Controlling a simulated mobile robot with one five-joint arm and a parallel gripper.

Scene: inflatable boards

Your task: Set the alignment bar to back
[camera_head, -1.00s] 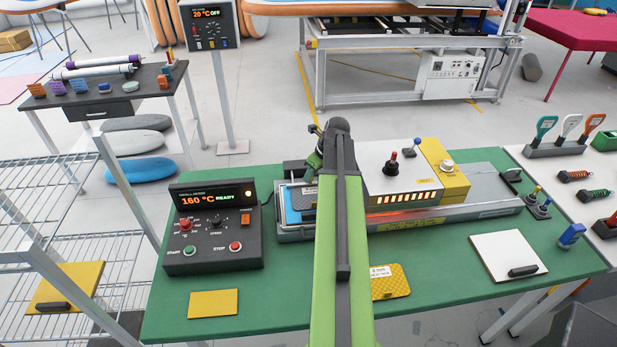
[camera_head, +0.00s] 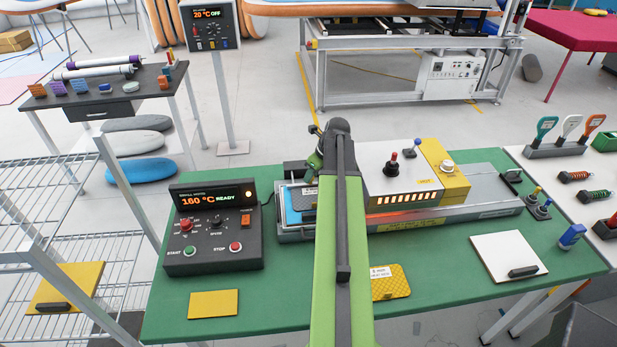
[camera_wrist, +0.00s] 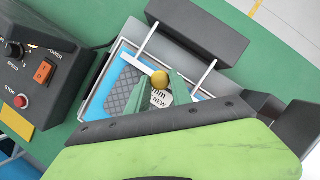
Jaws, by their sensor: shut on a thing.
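In the wrist view, the green fingertips of my gripper (camera_wrist: 161,88) are shut on a small round yellow knob (camera_wrist: 160,78). The knob is over a blue sheet with a dark grey patterned patch (camera_wrist: 125,90) and a white printed label, in a grey tray. A black block (camera_wrist: 200,25) with two thin pale rods lies just beyond the knob; I cannot tell for sure which part is the alignment bar. In the head view, the black block (camera_head: 296,169) is at the left end of the machine, and my arm hides the knob and fingertips.
A black control box (camera_head: 214,226) reading 160 °C READY stands just left of the tray. The white and yellow machine housing (camera_head: 402,172) with a glowing front is to the right. A yellow card (camera_head: 213,303) lies in front on the green table (camera_head: 275,290).

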